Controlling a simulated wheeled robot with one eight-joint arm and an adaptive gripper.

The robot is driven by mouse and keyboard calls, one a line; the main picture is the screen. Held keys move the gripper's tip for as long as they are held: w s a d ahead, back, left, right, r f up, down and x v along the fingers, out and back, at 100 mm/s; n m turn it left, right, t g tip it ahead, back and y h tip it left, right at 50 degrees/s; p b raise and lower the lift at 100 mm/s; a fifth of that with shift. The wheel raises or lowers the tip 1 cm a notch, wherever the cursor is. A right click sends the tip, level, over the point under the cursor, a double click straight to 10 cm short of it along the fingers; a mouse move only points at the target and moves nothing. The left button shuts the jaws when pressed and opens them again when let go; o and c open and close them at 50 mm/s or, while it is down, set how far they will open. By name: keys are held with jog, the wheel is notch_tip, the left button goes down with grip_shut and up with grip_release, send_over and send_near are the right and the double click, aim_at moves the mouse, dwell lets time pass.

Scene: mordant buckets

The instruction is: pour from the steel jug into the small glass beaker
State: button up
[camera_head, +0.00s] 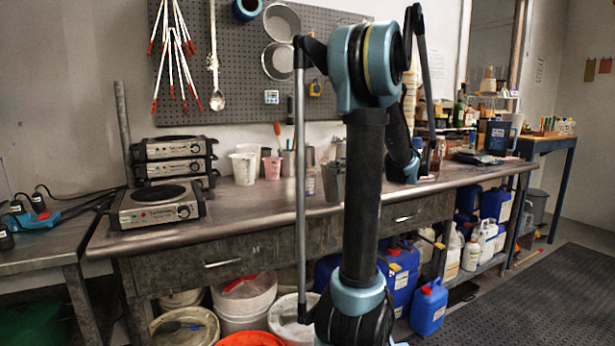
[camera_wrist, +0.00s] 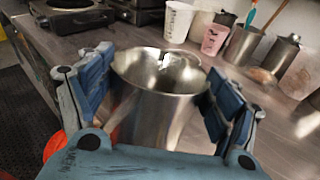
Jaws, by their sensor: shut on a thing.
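The steel jug (camera_wrist: 155,118) stands between the two blue fingers of my gripper (camera_wrist: 160,72) in the wrist view. My gripper is shut on its sides. I look down over its open rim into a shiny inside; I cannot make out the liquid level. In the head view a grey metal shape that looks like the jug (camera_head: 332,182) shows beside my arm, over the bench; my arm hides much of the gripper there. I cannot pick out the small glass beaker for certain in either view.
The bench (camera_head: 255,212) holds stacked hot plates (camera_head: 158,204) at the left. A white plastic beaker (camera_wrist: 178,20), a pink cup (camera_wrist: 214,40), a steel pot (camera_wrist: 242,46) and a steel canister (camera_wrist: 281,54) stand behind the jug. Bench between hot plates and arm is mostly clear.

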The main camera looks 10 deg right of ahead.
jog(key=shift+w+a+r+m+g+h+p, duration=0.1)
jog(key=shift+w+a+r+m+g+h, duration=0.15)
jog(key=shift+w+a+g+h, duration=0.5)
jog(key=shift+w+a+r+m+g+h+p, duration=0.15)
jog(key=shift+w+a+g+h, duration=0.3)
jog(key=shift+w, duration=0.45)
jog(key=shift+w+a+r+m+g+h+p, duration=0.15)
jog(key=shift+w+a+m+g+h, duration=0.15)
jog(key=shift+w+a+g+h, duration=0.35)
jog(key=shift+w+d, duration=0.15)
jog(key=shift+w, duration=0.1)
jog(key=shift+w+a+r+m+g+h+p, duration=0.35)
jog(key=shift+w+r+g+h+p, duration=0.35)
jog(key=shift+p, duration=0.45)
jog(key=shift+w+a+r+g+h+p, duration=0.3)
jog(key=shift+r+g+h+p, duration=0.25)
jog(key=shift+p, duration=1.3)
dwell(2.0)
jog(key=shift+s+f, duration=0.1)
jog(key=shift+f, duration=0.05)
